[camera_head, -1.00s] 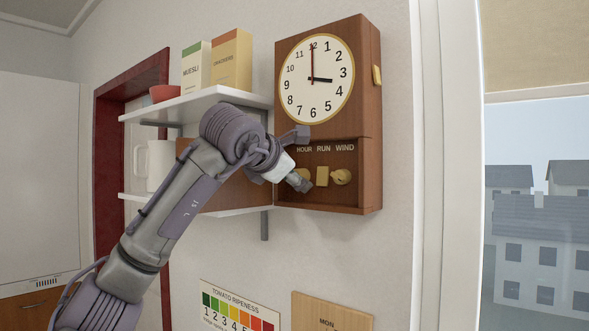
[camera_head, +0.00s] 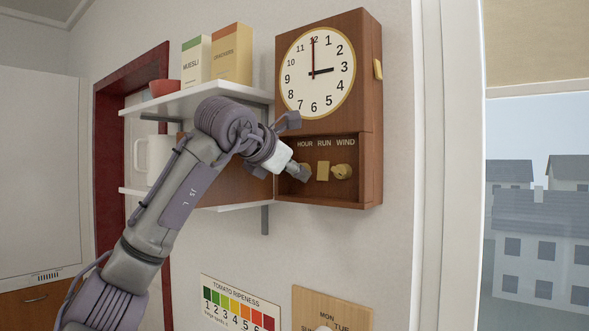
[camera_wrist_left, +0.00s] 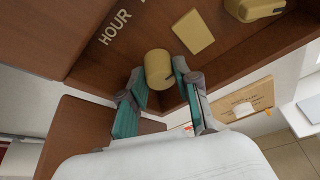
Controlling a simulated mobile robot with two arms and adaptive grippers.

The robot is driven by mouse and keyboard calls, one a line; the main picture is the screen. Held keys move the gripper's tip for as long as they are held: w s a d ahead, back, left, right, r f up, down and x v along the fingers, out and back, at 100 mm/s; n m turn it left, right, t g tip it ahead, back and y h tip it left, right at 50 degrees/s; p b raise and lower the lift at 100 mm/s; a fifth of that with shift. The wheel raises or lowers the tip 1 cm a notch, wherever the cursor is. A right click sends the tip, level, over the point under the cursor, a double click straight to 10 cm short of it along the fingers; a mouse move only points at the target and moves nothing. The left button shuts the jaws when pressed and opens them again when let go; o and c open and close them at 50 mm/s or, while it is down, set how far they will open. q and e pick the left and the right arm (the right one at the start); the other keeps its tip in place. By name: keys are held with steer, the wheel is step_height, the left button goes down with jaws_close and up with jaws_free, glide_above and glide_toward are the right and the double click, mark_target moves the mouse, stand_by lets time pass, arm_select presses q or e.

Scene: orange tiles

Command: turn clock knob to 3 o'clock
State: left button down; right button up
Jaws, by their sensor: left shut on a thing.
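The wooden wall clock (camera_head: 326,120) has a white dial (camera_head: 305,88). Its short black hand (camera_head: 324,71) points at the 3 and its long red hand (camera_head: 313,52) points at the 12. Below the dial is an open recess with knobs labelled HOUR, RUN and WIND. My left gripper (camera_head: 301,173) reaches in from the left at the HOUR knob. The left wrist view shows this round brass HOUR knob (camera_wrist_left: 158,70) between the two fingers (camera_wrist_left: 161,88), which are shut on it. In the head view the fingers partly cover the knob. My right gripper is not in view.
The RUN piece (camera_head: 323,171) and the WIND knob (camera_head: 341,172) sit just right of my fingers inside the recess. White shelves (camera_head: 160,104) with boxes, a red bowl (camera_head: 166,86) and a white pitcher (camera_head: 155,158) are behind my arm. A ripeness chart (camera_head: 238,303) hangs below.

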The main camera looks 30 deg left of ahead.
arm_select(q)
steer(key=c, duration=0.8)
jaws_free()
steer(key=shift+c, duration=0.2)
steer(key=v, duration=1.2)
